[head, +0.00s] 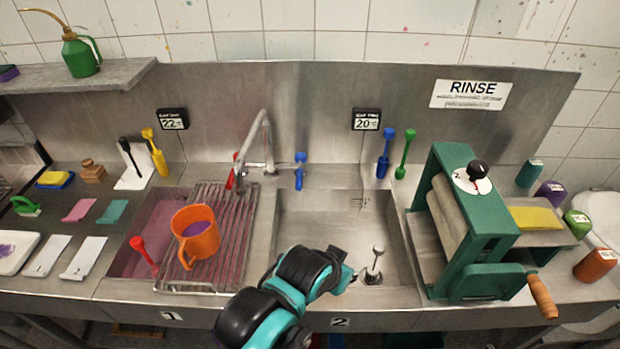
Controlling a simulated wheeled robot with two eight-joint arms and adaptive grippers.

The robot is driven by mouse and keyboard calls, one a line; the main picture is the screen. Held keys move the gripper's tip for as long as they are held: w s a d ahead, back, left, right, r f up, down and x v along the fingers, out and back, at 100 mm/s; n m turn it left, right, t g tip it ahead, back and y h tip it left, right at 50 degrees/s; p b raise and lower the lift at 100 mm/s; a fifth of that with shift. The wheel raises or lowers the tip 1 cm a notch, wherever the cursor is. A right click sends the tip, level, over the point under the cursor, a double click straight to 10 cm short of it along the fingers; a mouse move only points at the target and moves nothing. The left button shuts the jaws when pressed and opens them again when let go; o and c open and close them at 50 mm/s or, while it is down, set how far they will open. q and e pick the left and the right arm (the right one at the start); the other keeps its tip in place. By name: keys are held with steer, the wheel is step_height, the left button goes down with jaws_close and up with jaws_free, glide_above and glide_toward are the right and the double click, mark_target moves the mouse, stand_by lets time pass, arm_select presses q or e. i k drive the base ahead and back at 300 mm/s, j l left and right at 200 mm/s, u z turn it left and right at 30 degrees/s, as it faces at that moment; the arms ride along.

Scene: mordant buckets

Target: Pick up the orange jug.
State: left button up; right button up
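The orange jug (205,244) stands upright on the wire rack over the left basin. Its handle is on its left side, towards the front edge, and purple shows inside its mouth. My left gripper (346,265) is over the right basin, to the right of the jug and well apart from it. Its fingers are small and dark here, and I cannot tell whether they are open or shut. Nothing is visibly held in it. My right gripper is not in view.
The wire rack (238,215) covers much of the left basin; a red-handled tool (143,250) leans left of the jug. The tap (262,150) rises behind, between the basins. A green roller press (475,230) stands at right. The right basin (315,220) is mostly empty.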

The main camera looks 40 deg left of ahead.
mark_target(195, 226)
steer(key=j+u, duration=0.1)
steer(key=u, duration=2.05)
steer(key=k+j, duration=0.05)
steer(key=j, duration=0.05)
